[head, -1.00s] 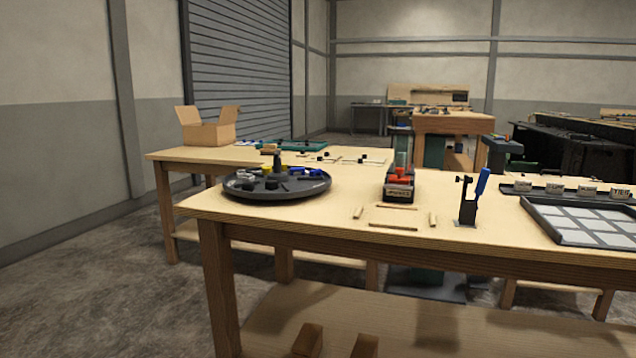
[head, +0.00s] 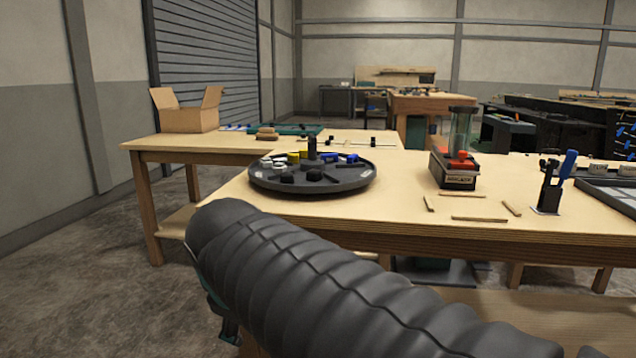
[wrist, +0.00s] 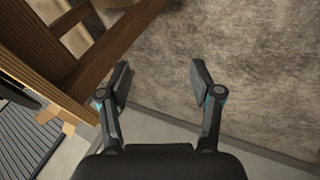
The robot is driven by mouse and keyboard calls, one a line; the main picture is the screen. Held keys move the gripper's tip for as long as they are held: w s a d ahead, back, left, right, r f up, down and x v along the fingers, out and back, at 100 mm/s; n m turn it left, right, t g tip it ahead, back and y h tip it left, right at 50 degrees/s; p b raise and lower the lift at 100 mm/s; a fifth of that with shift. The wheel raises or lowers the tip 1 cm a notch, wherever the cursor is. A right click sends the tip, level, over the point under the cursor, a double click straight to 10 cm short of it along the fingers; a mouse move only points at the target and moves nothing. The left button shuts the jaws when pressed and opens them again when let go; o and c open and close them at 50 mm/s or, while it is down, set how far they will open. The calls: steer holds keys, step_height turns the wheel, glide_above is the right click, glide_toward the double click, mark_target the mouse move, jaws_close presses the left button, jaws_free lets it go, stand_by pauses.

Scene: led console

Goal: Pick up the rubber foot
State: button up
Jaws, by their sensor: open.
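A round dark turntable tray (head: 262,184) stands on the near wooden table in the head view. It holds small parts in groups: white, yellow, blue and black. Two black blocky pieces (head: 287,177) and (head: 314,174) lie near its front rim. They may be rubber feet, but they are too small to tell. My gripper (wrist: 160,80) is open and empty in the wrist view, with bare concrete floor between and beyond its fingers. The tray does not show clearly in that view.
My ribbed dark arm crosses the lower middle of the head view and hides part of the table's front. A cardboard box (head: 187,115) sits behind left.

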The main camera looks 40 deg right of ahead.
steer(key=w+d+r+n+h+b, duration=0.45)
steer(key=w+d+r+n, duration=0.45)
steer(key=w+d, duration=0.25)
steer(key=n+g+h+b, duration=0.2)
steer(key=n+h, duration=0.3)
steer(key=h, duration=0.1)
glide_toward(313, 171)
steer(key=shift+y, duration=0.25)
steer(key=b+x, duration=0.1)
steer(key=x, duration=0.8)
steer(key=shift+d+r+b, duration=0.1)
steer(key=shift+d+b, duration=0.15)
steer(key=shift+b, duration=0.1)
steer(key=c, duration=1)
